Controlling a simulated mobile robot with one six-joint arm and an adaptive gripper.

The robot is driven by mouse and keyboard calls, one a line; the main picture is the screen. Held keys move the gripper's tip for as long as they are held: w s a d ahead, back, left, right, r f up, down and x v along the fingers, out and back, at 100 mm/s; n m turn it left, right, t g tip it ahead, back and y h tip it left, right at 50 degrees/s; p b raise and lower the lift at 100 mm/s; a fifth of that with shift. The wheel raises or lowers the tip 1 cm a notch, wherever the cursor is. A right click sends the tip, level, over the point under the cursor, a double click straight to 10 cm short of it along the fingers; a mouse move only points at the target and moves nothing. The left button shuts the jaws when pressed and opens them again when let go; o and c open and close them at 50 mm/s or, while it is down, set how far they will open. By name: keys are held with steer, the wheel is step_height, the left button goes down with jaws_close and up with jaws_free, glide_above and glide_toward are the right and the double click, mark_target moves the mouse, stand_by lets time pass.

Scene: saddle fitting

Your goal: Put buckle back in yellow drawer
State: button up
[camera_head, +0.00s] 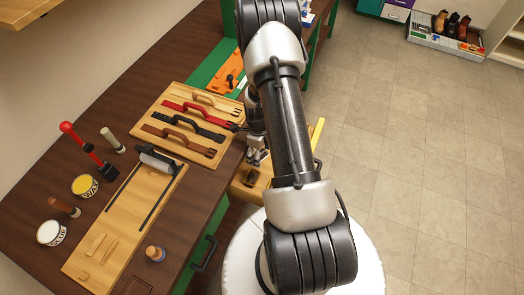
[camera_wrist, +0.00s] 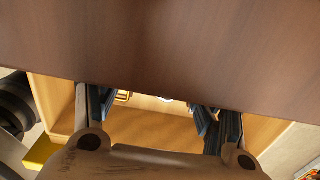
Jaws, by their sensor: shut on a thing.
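My gripper (camera_head: 256,156) is low at the right edge of the workbench, over the open drawer (camera_head: 240,190). In the wrist view the two dark fingers (camera_wrist: 160,112) reach in over the drawer's pale wooden floor (camera_wrist: 160,125), and the brown bench top hides their tips. A gold-coloured metal piece, seemingly the buckle (camera_wrist: 124,97), shows between the fingers, close to the left one; most of it is hidden. A small silvery bit (camera_wrist: 165,99) shows beside it. The drawer's yellow front (camera_head: 318,136) shows to the right of my arm and also at the wrist view's lower left (camera_wrist: 40,152).
The dark bench top (camera_wrist: 160,45) overhangs the fingers closely. On it are a board of several straps (camera_head: 195,122), a long board with a roller (camera_head: 125,215), a wax tin (camera_head: 85,186), a white tin (camera_head: 51,233) and a red-handled tool (camera_head: 88,145).

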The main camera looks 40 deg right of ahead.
steer(key=shift+d+f, duration=0.1)
steer(key=shift+f, duration=0.65)
steer(key=shift+d, duration=0.25)
steer(key=shift+a+r, duration=0.15)
steer(key=shift+a, duration=0.1)
steer(key=shift+f+b, duration=0.65)
steer(key=o, duration=1.1)
steer(key=shift+c, duration=0.2)
steer(key=shift+r, duration=0.1)
